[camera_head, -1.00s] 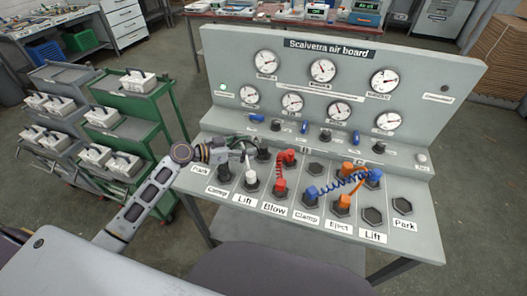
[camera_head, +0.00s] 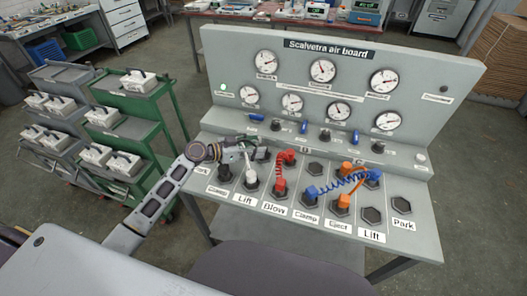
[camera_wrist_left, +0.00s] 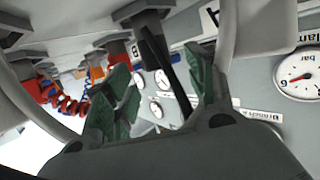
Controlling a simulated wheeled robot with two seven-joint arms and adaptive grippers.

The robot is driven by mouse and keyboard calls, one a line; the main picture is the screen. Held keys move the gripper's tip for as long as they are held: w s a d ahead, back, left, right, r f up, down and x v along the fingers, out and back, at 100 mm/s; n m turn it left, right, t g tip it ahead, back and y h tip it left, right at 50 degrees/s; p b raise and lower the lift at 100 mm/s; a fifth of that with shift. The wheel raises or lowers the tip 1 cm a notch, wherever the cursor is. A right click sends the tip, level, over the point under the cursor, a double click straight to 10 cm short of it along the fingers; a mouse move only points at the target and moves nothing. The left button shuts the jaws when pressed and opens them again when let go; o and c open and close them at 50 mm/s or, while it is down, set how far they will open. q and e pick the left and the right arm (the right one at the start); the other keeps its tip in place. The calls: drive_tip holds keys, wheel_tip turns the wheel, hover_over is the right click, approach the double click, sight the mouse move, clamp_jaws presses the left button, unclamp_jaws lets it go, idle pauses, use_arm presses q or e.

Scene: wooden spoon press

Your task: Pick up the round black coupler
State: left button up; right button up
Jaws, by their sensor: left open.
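On the sloping shelf of the air board, a black coupler (camera_head: 224,173) stands at the left of the front row. Another dark coupler (camera_head: 263,154) stands in the row behind, just right of my left gripper (camera_head: 250,150). The left gripper reaches in from the left, low over the back row, with its jaws open. In the left wrist view, a dark upright piece (camera_wrist_left: 160,55) shows between the spread green-padded fingers (camera_wrist_left: 162,85), apparently not clasped. I cannot tell which coupler it is. My right gripper is not in view.
A white coupler (camera_head: 251,178) stands close in front of the left gripper. Red (camera_head: 280,187), blue (camera_head: 313,193) and orange (camera_head: 343,202) couplers with hoses stand to the right. The gauge panel (camera_head: 340,98) rises behind. A green cart (camera_head: 125,130) stands left.

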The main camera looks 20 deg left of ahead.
sight(263, 145)
use_arm(q)
drive_tip(key=shift+p+x, duration=0.35)
drive_tip(key=shift+x, duration=1.75)
drive_tip(key=shift+s+f, duration=0.1)
drive_tip(key=c, duration=1.2)
drive_tip(key=shift+r, duration=5.05)
